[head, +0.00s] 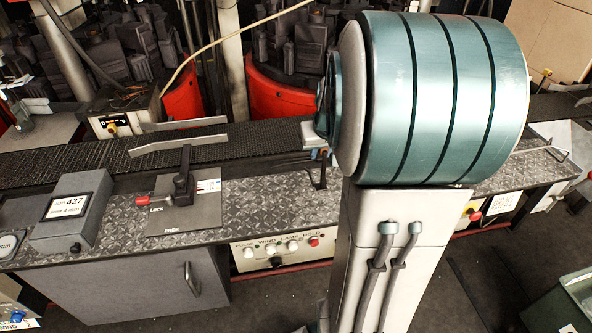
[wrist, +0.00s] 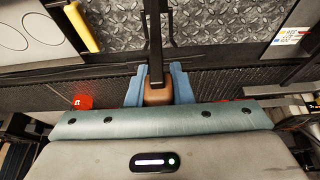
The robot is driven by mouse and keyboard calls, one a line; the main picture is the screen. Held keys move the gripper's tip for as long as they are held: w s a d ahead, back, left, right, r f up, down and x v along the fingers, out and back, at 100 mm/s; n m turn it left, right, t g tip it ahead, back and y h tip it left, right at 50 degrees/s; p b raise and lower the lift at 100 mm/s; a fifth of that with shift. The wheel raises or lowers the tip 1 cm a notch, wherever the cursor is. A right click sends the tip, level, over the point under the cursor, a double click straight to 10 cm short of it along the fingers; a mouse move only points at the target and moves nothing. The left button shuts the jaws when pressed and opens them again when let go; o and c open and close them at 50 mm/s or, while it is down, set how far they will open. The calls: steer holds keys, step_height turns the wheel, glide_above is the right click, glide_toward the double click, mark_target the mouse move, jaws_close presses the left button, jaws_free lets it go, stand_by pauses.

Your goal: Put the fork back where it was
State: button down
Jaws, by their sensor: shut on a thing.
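My gripper (wrist: 158,90) is shut on the fork (wrist: 155,58), its blue fingers on either side of a brown block at the fork's near end. The fork's dark stem runs up the wrist picture to a crossbar with short prongs over the diamond-plate ledge. In the head view the fork (head: 319,177) shows as a thin dark shape beside my arm, at the front edge of the conveyor. My large teal arm link hides most of my gripper there. I cannot tell whether the fork touches the ledge.
A dark conveyor (head: 70,147) with pale guide rails (head: 180,142) runs across behind the diamond-plate ledge (head: 262,205). On the ledge stand a lever (head: 183,180) with a red knob on a LOCK/FREE plate and a box reading 427 (head: 70,208). A button panel (head: 285,249) is below.

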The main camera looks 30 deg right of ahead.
steer(key=w+a+f+p, duration=0.1)
steer(key=w+a+f, duration=0.2)
steer(key=f, duration=0.4)
steer(key=shift+a+f, duration=0.2)
steer(key=shift+a, duration=0.65)
steer(key=shift+f, duration=0.25)
steer(key=c, duration=1.3)
jaws_free()
steer(key=shift+r, duration=0.1)
